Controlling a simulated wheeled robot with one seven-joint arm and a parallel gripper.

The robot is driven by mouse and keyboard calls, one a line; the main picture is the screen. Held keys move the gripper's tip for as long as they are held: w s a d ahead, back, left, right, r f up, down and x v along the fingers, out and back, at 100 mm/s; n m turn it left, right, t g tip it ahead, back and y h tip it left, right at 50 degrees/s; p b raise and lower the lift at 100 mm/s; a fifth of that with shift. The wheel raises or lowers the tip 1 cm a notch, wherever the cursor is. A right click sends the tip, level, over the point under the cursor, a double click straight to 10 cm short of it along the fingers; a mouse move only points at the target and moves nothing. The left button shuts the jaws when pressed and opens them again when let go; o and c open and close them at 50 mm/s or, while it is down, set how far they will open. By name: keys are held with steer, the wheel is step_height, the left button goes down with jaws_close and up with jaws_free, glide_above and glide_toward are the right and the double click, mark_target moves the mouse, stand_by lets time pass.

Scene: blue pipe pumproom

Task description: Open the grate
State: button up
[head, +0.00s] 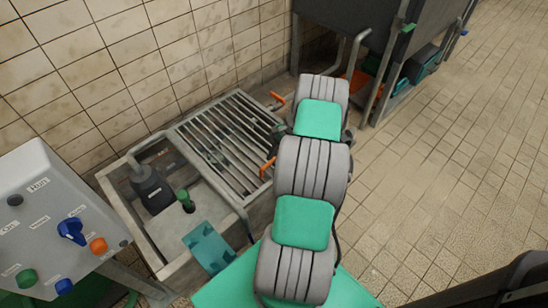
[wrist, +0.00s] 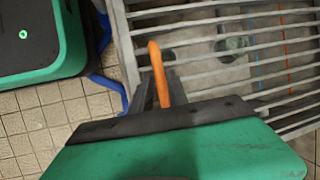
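The grate (head: 225,143) is a set of grey metal bars in a frame. It lies flat over the far part of a concrete pit against the tiled wall. Two orange handles, one far (head: 277,97) and one near (head: 267,167), stick out at its right edge. In the wrist view the grate (wrist: 215,13) fills the upper right. One orange handle (wrist: 157,72) stands just ahead of my gripper (wrist: 160,92), between its dark fingers. Whether they touch or grip it is unclear. In the head view my arm hides the gripper.
The pit's near part is uncovered and holds a dark pump (head: 152,188) and a green-topped valve (head: 186,199). A grey control box (head: 50,215) stands at left. A dark tank (head: 375,25) on legs stands behind. Tiled floor (head: 440,190) at right is clear.

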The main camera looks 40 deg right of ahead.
jaws_close()
stand_by(1.0)
